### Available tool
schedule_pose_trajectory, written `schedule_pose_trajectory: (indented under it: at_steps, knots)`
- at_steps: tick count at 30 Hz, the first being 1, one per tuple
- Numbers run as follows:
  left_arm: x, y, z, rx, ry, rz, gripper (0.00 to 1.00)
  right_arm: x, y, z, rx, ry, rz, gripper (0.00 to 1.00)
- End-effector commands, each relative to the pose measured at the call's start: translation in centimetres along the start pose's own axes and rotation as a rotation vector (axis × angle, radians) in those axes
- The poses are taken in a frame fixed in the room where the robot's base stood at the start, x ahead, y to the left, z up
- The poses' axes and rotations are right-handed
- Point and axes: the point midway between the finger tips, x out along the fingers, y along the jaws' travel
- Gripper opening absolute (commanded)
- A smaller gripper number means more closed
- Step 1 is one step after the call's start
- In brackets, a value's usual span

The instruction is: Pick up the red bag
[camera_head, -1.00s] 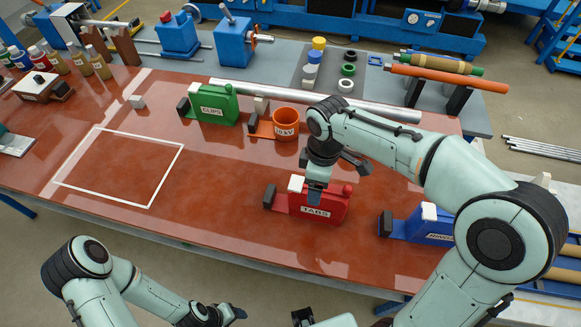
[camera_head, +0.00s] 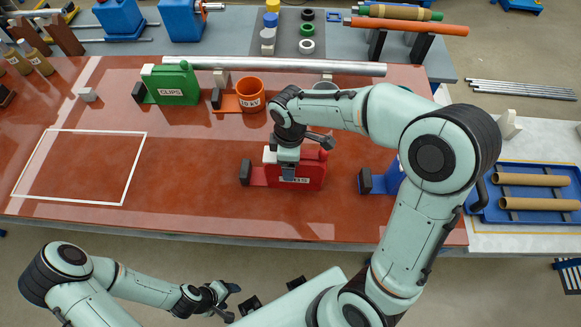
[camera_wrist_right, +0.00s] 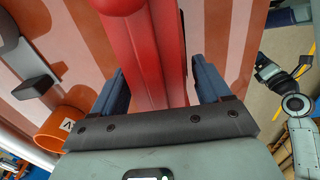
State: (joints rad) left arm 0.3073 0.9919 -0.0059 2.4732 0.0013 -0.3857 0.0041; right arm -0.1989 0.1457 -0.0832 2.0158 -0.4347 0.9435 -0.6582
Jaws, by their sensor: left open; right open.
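The red bag (camera_head: 312,178), with a white label, stands on the red-brown table top (camera_head: 200,140). It has a dark block at its left end. My right gripper (camera_head: 288,176) points down over it and partly hides it in the head view. In the right wrist view the red bag (camera_wrist_right: 150,45) lies between the two blue fingers of the open right gripper (camera_wrist_right: 160,85), with gaps at the sides. My left gripper (camera_head: 222,294) is open and empty, off the front edge of the table.
A green bin (camera_head: 172,85) and an orange cup (camera_head: 251,95) stand behind the bag. A blue bin (camera_head: 394,180) is to its right, partly behind my right arm. A long metal bar (camera_head: 290,67) lies behind. The white-outlined area (camera_head: 80,165) at left is clear.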

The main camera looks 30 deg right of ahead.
Motion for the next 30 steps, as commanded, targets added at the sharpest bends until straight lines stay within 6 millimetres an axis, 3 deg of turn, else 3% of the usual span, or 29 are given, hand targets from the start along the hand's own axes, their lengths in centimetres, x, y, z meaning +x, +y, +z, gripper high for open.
schedule_pose_trajectory:
  at_steps: [6, 14, 20, 30]
  knots:
    - [0.2, -0.1, 0.1, 0.0, -0.001, 0.0, 0.62, 2.8, 0.1, 0.2, 0.0, -0.002, -0.002, 0.77]
    - [0.2, -0.1, 0.1, 0.0, -0.001, -0.001, 0.62, 3.0, 0.1, 0.2, 0.001, 0.0, 0.0, 0.77]
    - [0.2, -0.1, 0.1, 0.0, -0.001, -0.001, 0.62, 3.0, 0.1, 0.2, 0.0, 0.0, 0.0, 0.16]
    - [0.1, -0.1, 0.1, 0.0, -0.001, 0.0, 0.62, 2.7, 0.1, 0.1, 0.0, 0.001, 0.001, 0.16]
